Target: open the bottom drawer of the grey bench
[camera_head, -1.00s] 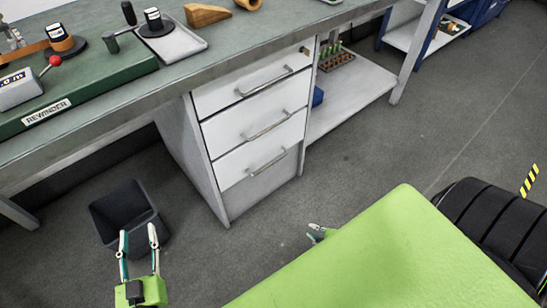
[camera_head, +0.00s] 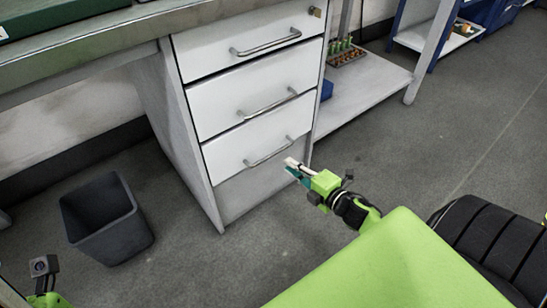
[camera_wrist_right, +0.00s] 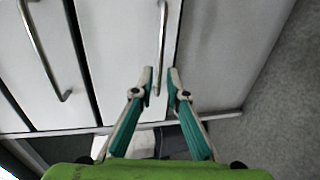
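The grey bench (camera_head: 100,42) has a unit with three white drawers, all looking shut. The bottom drawer (camera_head: 235,153) is the lowest white front, and its bar handle (camera_head: 265,157) runs across it. My right gripper (camera_head: 290,164) is at the right end of this handle. In the right wrist view, the right gripper (camera_wrist_right: 160,73) has its fingers apart, with the bar handle (camera_wrist_right: 162,40) lined up between them; I cannot tell whether they touch it. Of my left gripper, only a green part and a dark block show at the lower left; its fingers are not visible.
A dark bin (camera_head: 108,222) stands on the floor left of the drawers. A low shelf (camera_head: 365,88) with a rack of green-topped items is to the right. The floor (camera_head: 190,270) before the drawers is clear. A keyed lock (camera_head: 315,11) sits on the top drawer.

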